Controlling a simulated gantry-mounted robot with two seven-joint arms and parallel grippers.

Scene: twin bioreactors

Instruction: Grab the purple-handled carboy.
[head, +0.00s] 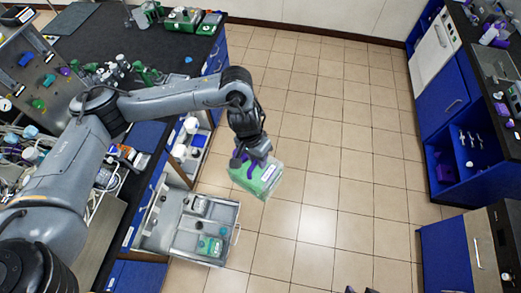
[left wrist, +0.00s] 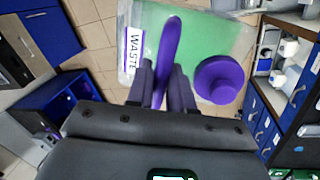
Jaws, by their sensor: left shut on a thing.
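The purple-handled carboy (head: 264,178) is a translucent container with green contents, hanging tilted above the floor right of the open drawer. My left gripper (head: 250,160) is shut on its purple handle. In the left wrist view the carboy (left wrist: 215,40) shows a "WASTE" label, a round purple cap (left wrist: 220,80) and the purple handle (left wrist: 170,45) between the fingers of the left gripper (left wrist: 162,85). Two dark fingertips of my right gripper (head: 361,290) show apart at the bottom edge of the head view; the rest is out of frame.
An open drawer (head: 150,240) holds several small items, one of them green. The black-topped bench (head: 95,35) runs along the left, with a cluttered rack. Blue cabinets (head: 450,150) stand at the right. The tiled floor (head: 340,130) between them is clear.

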